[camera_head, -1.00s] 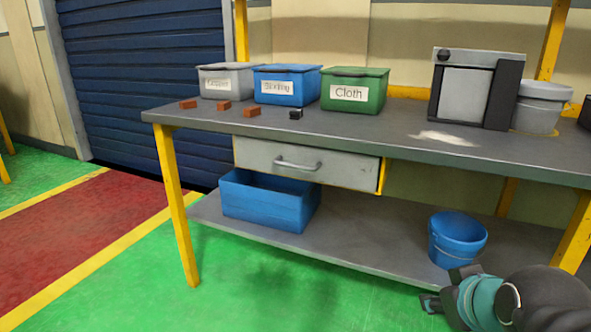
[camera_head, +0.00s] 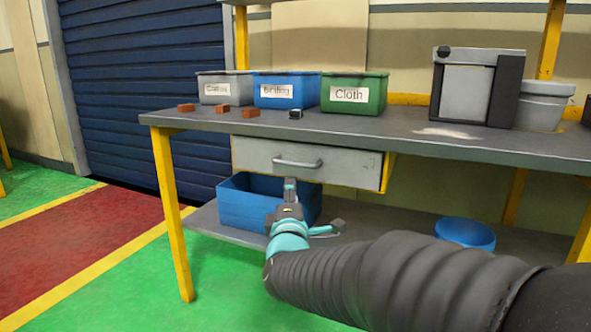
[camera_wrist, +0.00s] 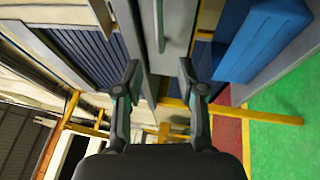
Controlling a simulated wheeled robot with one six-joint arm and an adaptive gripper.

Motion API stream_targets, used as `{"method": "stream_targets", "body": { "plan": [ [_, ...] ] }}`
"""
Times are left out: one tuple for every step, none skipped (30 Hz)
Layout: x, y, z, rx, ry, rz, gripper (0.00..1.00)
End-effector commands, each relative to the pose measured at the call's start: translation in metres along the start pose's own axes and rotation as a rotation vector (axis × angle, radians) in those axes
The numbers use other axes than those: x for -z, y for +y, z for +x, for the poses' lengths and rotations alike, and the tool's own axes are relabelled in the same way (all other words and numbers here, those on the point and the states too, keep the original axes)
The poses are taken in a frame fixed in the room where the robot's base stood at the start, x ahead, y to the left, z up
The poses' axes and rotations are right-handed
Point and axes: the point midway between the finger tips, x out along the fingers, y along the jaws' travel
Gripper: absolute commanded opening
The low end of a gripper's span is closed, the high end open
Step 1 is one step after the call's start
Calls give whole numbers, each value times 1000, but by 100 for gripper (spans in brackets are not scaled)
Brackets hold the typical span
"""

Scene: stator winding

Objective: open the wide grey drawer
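The wide grey drawer (camera_head: 345,166) hangs under the left part of the workbench top and looks shut. Its bar handle (camera_head: 297,162) sits on the middle of its front. My gripper (camera_head: 312,203) is below and in front of the drawer, apart from the handle. In the wrist view my gripper (camera_wrist: 159,76) has its two fingers spread, with nothing between them. The drawer front (camera_wrist: 178,30) and the handle (camera_wrist: 160,25) show beyond the fingertips, turned sideways. My gripper and arm hide part of the lower shelf.
A blue crate (camera_head: 245,207) stands on the lower shelf right behind my gripper. A blue bucket (camera_head: 465,234) is further right. Grey, blue and green (camera_head: 355,95) bins, small blocks and a dark machine (camera_head: 477,87) stand on the bench top. A yellow leg (camera_head: 172,215) is at left.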

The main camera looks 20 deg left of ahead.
Motion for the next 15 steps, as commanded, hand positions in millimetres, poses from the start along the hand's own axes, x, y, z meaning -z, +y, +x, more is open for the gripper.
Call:
{"method": "stream_targets", "body": {
  "plan": [
    [0,0,4,-3,-3,-4,39],
    [0,0,7,-4,-3,-5,39],
    [0,0,11,-3,-3,-6,39],
    [0,0,16,-2,-3,-5,39],
    [0,0,20,-2,-3,-5,39],
    [-1,0,27,-3,-4,-5,39],
    [-1,0,32,-3,-4,-5,39],
    [0,0,38,-2,-3,-4,39],
    [-1,0,46,-2,-3,-4,39],
    [-1,0,51,-3,-4,-4,39],
    [-1,-1,57,-1,-4,-4,39],
    [-1,0,64,-2,-3,-3,39],
    [-1,0,70,-2,-3,-3,39],
    [-1,0,76,-2,-3,-4,39],
    [-1,0,83,-2,-3,-3,39]
  ]
}}
